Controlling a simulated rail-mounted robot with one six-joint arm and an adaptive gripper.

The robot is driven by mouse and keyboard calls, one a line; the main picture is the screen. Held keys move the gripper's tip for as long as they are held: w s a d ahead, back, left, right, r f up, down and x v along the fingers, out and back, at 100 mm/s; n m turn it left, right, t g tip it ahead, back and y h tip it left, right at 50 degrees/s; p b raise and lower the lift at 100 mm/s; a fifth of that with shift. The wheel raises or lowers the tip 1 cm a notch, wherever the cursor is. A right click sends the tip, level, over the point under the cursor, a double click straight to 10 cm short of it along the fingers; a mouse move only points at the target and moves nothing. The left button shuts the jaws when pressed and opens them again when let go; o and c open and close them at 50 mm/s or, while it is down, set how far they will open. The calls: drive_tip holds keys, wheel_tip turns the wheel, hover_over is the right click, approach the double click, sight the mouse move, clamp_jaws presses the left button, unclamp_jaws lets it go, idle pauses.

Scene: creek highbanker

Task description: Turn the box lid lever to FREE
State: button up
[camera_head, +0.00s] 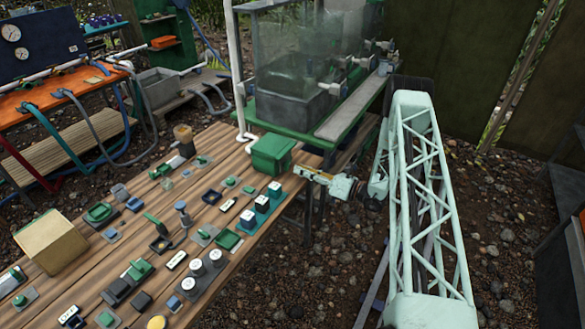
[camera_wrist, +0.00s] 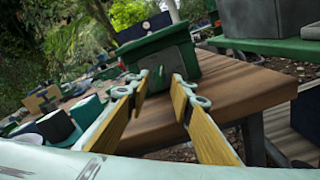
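A green lidded box (camera_head: 272,154) stands at the right end of the wooden bench in the head view. It also shows in the wrist view (camera_wrist: 155,41), straight ahead of my gripper. A small green lever (camera_wrist: 161,71) shows on the box's grey front plate, seen between my fingers; its marking is too small to read. My gripper (camera_head: 305,172) is just right of the box, beyond the bench edge. In the wrist view my gripper (camera_wrist: 160,84) is open, its yellow-padded fingers apart with nothing between them. I cannot tell any contact with the lever.
The wooden bench (camera_head: 140,203) carries many small switches and levers. Gravel ground lies to the right.

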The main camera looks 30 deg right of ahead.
sight(289, 165)
drive_tip(key=shift+x, duration=2.5)
drive_tip(key=shift+c, duration=0.2)
clamp_jaws()
